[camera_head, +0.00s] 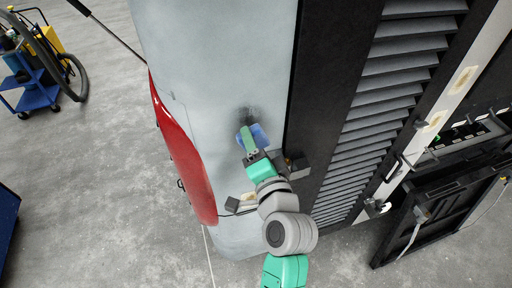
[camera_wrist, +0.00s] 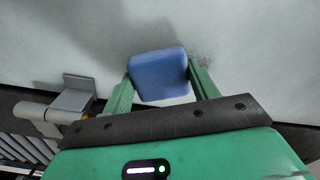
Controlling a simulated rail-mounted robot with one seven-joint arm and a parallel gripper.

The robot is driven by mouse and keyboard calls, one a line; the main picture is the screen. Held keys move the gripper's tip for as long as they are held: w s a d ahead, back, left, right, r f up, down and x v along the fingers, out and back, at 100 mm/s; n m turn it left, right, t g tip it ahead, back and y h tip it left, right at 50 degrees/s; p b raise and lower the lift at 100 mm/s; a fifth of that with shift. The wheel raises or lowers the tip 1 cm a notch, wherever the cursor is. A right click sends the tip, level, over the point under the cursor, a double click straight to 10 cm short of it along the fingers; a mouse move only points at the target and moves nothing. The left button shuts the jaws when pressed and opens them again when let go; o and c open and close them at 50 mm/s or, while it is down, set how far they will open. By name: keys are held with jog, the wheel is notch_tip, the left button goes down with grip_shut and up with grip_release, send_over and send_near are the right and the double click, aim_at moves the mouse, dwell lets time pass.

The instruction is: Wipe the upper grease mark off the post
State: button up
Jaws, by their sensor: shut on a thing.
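A dark, smeared grease mark (camera_head: 248,113) shows on the pale grey panel or post (camera_head: 215,65), just beyond my gripper. In the wrist view a faint dark smudge (camera_wrist: 202,60) lies to the right of the blue block. My gripper (camera_head: 252,138) is shut on a blue sponge-like block (camera_head: 260,134), which also sits between the green fingers in the wrist view (camera_wrist: 158,75). The block is at or very close to the grey surface; I cannot tell if it touches. A tan patch (camera_head: 248,197) shows lower on the panel.
A grey bracket (camera_head: 232,204) sticks out near my arm; a bracket also shows in the wrist view (camera_wrist: 76,95). Dark louvres (camera_head: 385,95) and a pale strip with tan patches (camera_head: 463,80) stand to the right. A blue cart (camera_head: 38,95) is far left.

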aim_at(247, 109)
jog(key=shift+x, duration=1)
dwell(0.4)
jog(key=shift+r+p, duration=3.45)
jog(key=shift+r, duration=1.6)
jog(key=shift+f, duration=0.15)
jog(key=shift+f+b, duration=1.2)
jog(key=shift+f, duration=0.45)
jog(key=shift+f, duration=0.1)
notch_tip(247, 109, down, 7)
jog(key=b, duration=0.5)
jog(key=shift+r, duration=0.35)
